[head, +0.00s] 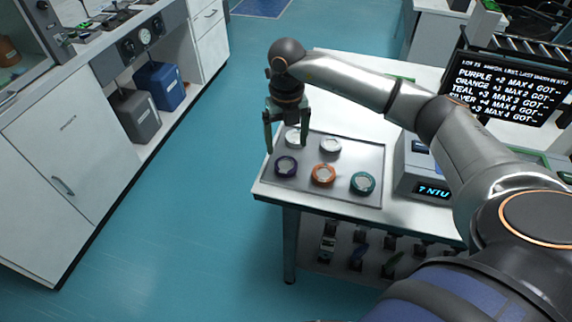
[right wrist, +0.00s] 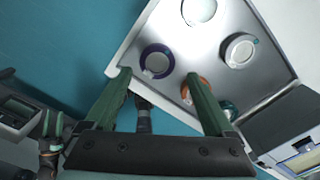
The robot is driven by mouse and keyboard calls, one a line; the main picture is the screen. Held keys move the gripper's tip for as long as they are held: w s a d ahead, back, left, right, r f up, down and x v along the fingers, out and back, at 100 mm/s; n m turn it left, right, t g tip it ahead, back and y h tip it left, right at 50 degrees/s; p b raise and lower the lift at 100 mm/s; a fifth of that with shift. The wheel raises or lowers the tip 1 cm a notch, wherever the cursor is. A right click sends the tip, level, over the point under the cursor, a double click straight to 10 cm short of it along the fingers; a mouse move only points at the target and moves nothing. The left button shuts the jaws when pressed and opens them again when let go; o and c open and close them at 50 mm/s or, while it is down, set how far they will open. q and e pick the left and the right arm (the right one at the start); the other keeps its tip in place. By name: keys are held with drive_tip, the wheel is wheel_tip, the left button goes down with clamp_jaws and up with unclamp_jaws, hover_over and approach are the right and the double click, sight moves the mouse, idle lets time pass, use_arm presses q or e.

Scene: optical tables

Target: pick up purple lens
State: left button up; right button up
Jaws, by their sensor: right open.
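The purple lens (head: 286,167) is a dark purple ring around a pale disc. It lies at the front left of a metal tray (head: 352,160) on the white table. It also shows in the right wrist view (right wrist: 157,62), just beyond the fingertips and between their lines. My right gripper (head: 287,147) is open and empty, pointing down above the tray's left side, apart from the purple lens. In the right wrist view its green fingers (right wrist: 157,78) are spread wide.
On the tray are an orange lens (head: 323,175), a teal lens (head: 363,183), a silver lens (head: 330,145) and a whitish lens (head: 294,138) partly behind my right gripper. A boxy device with a lit display (head: 433,191) stands right of the tray. A text screen (head: 512,80) is behind.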

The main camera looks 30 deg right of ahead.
sight(286, 164)
drive_tip(key=f, duration=0.4)
drive_tip(key=f+p, duration=0.1)
drive_tip(key=f, duration=0.1)
drive_tip(key=shift+s+a+f, duration=0.2)
drive_tip(key=shift+a+f, duration=0.05)
drive_tip(key=shift+f, duration=0.05)
drive_tip(key=shift+r, duration=0.1)
drive_tip(key=c, duration=1.2)
